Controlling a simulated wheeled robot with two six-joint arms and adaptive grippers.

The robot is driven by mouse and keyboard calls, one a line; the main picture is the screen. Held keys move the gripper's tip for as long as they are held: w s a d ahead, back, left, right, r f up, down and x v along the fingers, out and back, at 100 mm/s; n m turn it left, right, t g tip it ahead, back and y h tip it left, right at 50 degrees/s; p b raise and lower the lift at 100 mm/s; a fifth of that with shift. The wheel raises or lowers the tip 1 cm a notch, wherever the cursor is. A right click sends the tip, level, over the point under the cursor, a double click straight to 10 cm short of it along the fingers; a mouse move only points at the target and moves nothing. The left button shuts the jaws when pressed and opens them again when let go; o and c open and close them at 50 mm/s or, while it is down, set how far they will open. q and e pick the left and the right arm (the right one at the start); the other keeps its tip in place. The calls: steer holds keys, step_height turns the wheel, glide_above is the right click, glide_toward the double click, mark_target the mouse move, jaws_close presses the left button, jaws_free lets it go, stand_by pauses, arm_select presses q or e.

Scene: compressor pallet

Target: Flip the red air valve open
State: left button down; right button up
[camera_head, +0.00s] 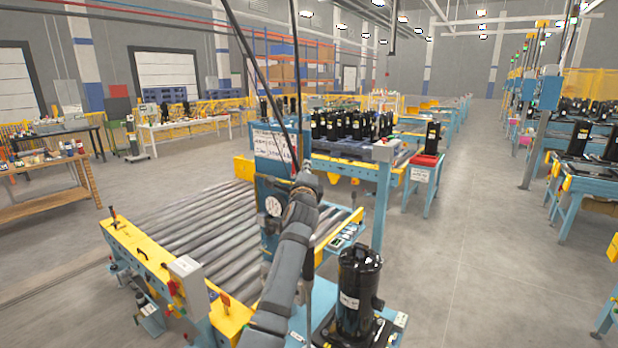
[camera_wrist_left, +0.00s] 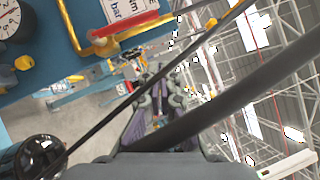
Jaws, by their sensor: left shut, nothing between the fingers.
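The red air valve handle (camera_wrist_left: 124,32) shows in the left wrist view as a long red bar lying roughly level beside a yellow pipe (camera_wrist_left: 72,30), in front of a blue panel (camera_wrist_left: 50,62). In the head view I cannot make the handle out; my arm covers part of that area. My left gripper (camera_wrist_left: 156,88) is shut and empty, below and to the right of the handle in the wrist view, with a visible gap. In the head view the left gripper (camera_head: 306,172) is at the right edge of the blue panel (camera_head: 268,143). My right gripper is not in view.
A round gauge (camera_head: 273,206) sits on the panel. Dark hoses hang from above, and one crosses the wrist view (camera_wrist_left: 240,88). A roller conveyor (camera_head: 190,230) lies left of my arm. A black compressor (camera_head: 357,290) stands right of it.

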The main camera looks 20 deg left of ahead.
arm_select(q)
steer(key=s+a+f+n+g, duration=0.2)
steer(key=s+f+n+g, duration=0.15)
steer(key=s+f, duration=0.5)
steer(key=s+a+f+n+g+h+b, duration=0.15)
steer(key=s+f+n, duration=0.35)
steer(key=f, duration=0.7)
steer(key=s+a+f+n+g+y, duration=0.1)
steer(key=s+a+f+n+g, duration=0.2)
steer(key=s+f, duration=0.65)
steer(key=s+d+f+n+g+h, duration=0.1)
steer(key=s+f+n+g, duration=0.25)
steer(key=s+f, duration=0.65)
steer(key=s+d+f+n+g+h, duration=0.1)
steer(key=s+f+n+g+h, duration=0.25)
steer(key=s, duration=1.15)
step_height(320, 180, down, 25)
steer(key=s+a+g+y, duration=0.2)
steer(key=g, duration=0.1)
steer(key=s+a+f+b, duration=0.1)
steer(key=s+f, duration=1.7)
steer(key=shift+s+a+f+g, duration=0.25)
steer(key=shift+s+g, duration=0.05)
steer(key=shift+g, duration=0.1)
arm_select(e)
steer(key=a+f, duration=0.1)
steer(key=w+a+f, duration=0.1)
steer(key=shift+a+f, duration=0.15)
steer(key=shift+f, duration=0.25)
